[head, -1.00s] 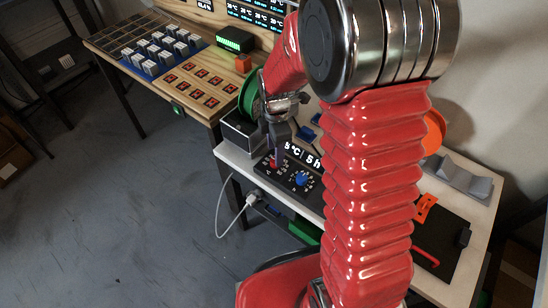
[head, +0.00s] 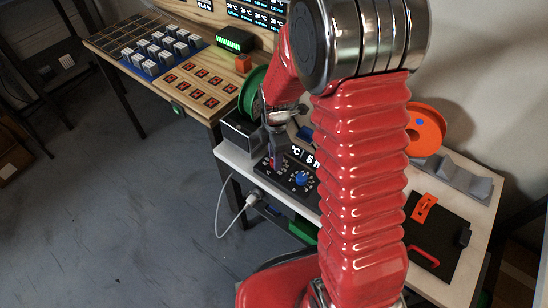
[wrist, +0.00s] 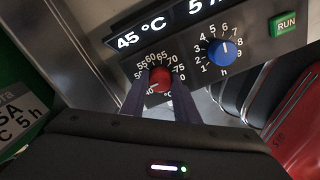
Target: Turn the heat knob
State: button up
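The red heat knob (wrist: 159,79) sits on a dark control panel, inside a dial printed with temperatures. Its white mark points to the lower left. The display (wrist: 141,32) above it reads 45 °C. My gripper (wrist: 159,88) has one finger on each side of the red knob, pointing at the panel. The fingers lie very close to the knob's sides; I cannot tell if they press on it. In the head view, my gripper (head: 276,155) is over the red knob and partly hides it.
A blue knob (wrist: 221,52) on an hour dial stands right of the red knob, and a green RUN button (wrist: 286,24) is further right. In the head view, a black box (head: 241,131) stands left of the panel and an orange spool (head: 424,130) at the back right.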

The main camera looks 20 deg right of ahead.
jog(key=c, duration=0.4)
jog(key=shift+a, duration=0.15)
jog(key=shift+c, duration=0.3)
jog(key=shift+s, duration=0.1)
